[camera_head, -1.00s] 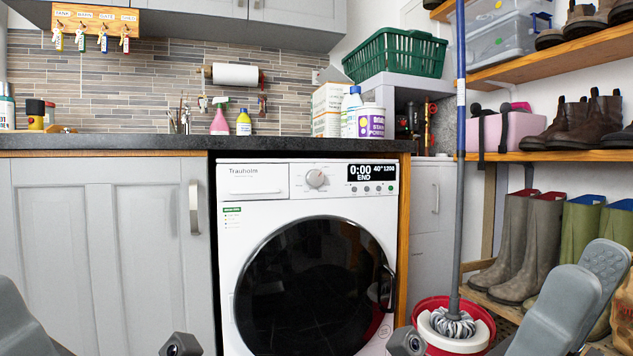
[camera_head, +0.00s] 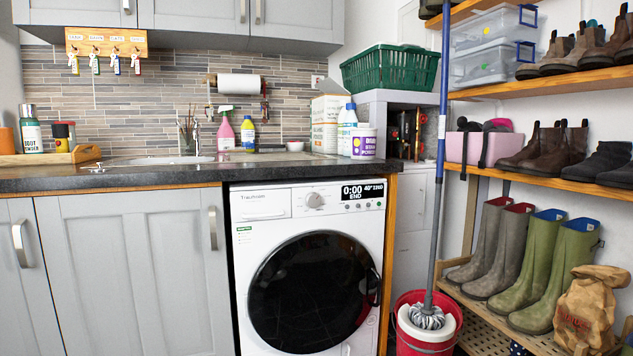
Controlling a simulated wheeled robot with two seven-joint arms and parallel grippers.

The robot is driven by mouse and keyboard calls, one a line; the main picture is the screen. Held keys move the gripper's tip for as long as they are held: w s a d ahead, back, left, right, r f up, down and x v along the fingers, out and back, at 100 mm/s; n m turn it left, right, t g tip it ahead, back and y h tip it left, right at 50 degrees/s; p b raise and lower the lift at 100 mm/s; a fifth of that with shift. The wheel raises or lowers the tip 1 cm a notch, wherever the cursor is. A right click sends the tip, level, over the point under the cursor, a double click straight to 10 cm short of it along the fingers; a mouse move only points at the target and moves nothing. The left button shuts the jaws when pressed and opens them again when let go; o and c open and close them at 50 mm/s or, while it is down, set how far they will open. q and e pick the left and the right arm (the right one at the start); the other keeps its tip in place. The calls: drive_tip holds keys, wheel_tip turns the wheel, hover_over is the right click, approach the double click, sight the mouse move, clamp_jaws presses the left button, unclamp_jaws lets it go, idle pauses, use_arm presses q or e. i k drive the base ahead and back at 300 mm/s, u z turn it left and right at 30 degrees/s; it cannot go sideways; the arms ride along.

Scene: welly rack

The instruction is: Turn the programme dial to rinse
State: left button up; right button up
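The programme dial (camera_head: 314,200) is a round silver-white knob on the upper front panel of the white washing machine (camera_head: 262,262). It sits between the detergent drawer (camera_head: 263,204) and the dark display (camera_head: 363,192), which reads 0:00 END. The dial's programme markings are too small to read. The machine's round black door (camera_head: 315,292) is closed. Neither of my grippers shows in the head view, and nothing touches the dial.
A mop (camera_head: 430,310) stands in a red bucket (camera_head: 402,343) right of the machine. A boot rack (camera_head: 505,335) lines the right side. The dark worktop (camera_head: 120,180) overhangs the machine; grey cupboards (camera_head: 135,275) stand left. The machine's front looks clear.

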sight(311, 199)
drive_tip(key=k, duration=0.7)
drive_tip(key=u, duration=0.4)
drive_tip(key=i, duration=0.4)
drive_tip(key=u, duration=0.65)
drive_tip(key=i, duration=1.45)
drive_tip(key=z, duration=0.5)
